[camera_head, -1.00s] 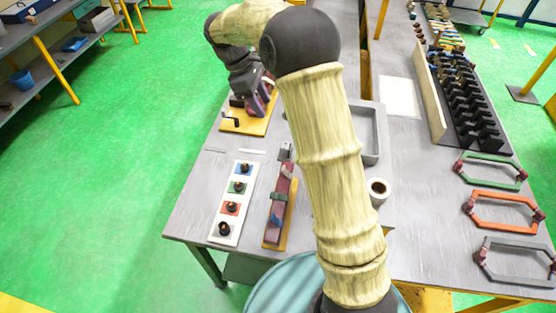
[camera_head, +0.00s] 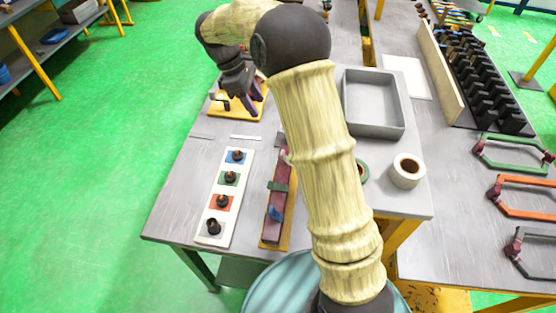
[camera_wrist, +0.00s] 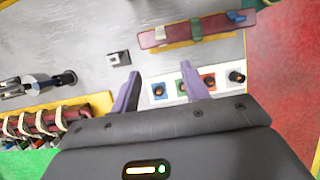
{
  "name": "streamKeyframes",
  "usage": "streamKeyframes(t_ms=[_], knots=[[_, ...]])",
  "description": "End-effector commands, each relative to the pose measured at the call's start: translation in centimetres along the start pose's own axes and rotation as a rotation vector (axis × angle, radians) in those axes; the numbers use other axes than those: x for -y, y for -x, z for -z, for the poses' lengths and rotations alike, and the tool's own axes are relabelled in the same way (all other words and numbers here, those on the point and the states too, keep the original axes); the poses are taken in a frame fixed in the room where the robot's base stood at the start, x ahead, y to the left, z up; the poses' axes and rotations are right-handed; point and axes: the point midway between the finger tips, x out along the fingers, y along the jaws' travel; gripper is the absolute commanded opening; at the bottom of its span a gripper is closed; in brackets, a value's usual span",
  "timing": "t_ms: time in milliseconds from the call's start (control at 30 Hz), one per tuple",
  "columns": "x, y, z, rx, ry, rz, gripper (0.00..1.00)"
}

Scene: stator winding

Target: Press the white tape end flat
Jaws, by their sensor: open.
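A maroon bar on a yellow base (camera_head: 276,205) lies on the grey table, with white, green and blue pieces along it. In the wrist view the bar (camera_wrist: 180,35) is near the top, and a white piece (camera_wrist: 160,34) stands on its left half; I cannot tell if this is the tape end. A wrapped maroon coil with white bands (camera_wrist: 48,122) sits on a yellow board at the left. My gripper (camera_wrist: 158,69) is open and empty, its purple fingers apart above the table. In the head view my gripper (camera_head: 250,95) is over the yellow board (camera_head: 226,107).
A white strip with coloured squares and dark knobs (camera_head: 222,203) lies left of the bar. A grey tray (camera_head: 377,128) and a white tape roll (camera_head: 407,172) are right of my arm. Thin white strips (camera_head: 245,137) lie on the table. Coloured frames (camera_head: 520,195) stand at the right.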

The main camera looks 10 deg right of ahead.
Motion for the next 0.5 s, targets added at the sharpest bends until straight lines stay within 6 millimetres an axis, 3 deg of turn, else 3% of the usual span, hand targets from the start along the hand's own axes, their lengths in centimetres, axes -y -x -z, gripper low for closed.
streamKeyframes(t_ms=[33, 100, 500], knots=[[-0.01, -1.95, 0.81, 0.000, 0.000, -0.001, 0.45], [0.02, -2.61, 1.13, -0.001, 0.001, -0.001, 0.45], [0.04, -2.70, 1.20, 0.000, 0.001, -0.001, 0.45]])
